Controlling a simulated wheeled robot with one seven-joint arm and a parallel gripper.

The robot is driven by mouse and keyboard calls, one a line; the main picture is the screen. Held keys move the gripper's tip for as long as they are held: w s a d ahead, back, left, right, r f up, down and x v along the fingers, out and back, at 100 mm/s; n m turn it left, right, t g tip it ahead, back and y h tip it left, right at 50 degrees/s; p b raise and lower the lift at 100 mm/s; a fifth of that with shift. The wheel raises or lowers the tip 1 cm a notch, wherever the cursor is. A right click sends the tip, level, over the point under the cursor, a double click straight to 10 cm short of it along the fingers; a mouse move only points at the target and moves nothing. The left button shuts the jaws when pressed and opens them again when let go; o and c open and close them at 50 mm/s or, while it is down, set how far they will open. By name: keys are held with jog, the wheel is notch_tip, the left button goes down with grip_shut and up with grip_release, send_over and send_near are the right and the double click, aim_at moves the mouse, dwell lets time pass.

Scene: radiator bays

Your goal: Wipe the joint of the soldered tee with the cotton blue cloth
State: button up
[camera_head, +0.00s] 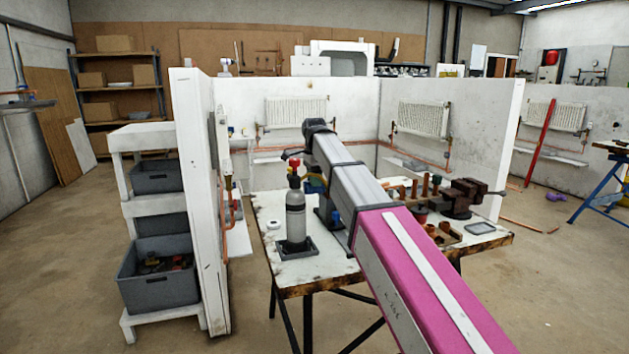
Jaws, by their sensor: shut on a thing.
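My arm (375,215), grey and pink, reaches from the lower right over the workbench to a dark joint near the back wall. My gripper cannot be made out; the arm's far end is hidden behind its own links. I cannot make out a blue cotton cloth. Small blue and yellow patches show beside the arm above the bench, too small to name. Copper pipes (273,159) run along the bay walls under the white radiators (296,111). Which joint is the soldered tee cannot be told at this size.
The workbench (272,208) carries a grey gas cylinder (296,217) with a red valve, a dark vice (462,197), wooden holders and a small grey tray (480,228). A white partition (196,200) and a shelf with grey bins (160,278) stand left. Floor is clear at far left.

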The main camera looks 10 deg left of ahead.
jog(key=shift+s+d, duration=0.15)
jog(key=shift+s, duration=0.2)
dwell(0.5)
jog(key=shift+s+a, duration=0.3)
jog(key=shift+a, duration=0.25)
jog(key=shift+s+a, duration=0.25)
jog(key=shift+a, duration=0.3)
jog(key=shift+r, duration=0.1)
jog(key=shift+r, duration=2.85)
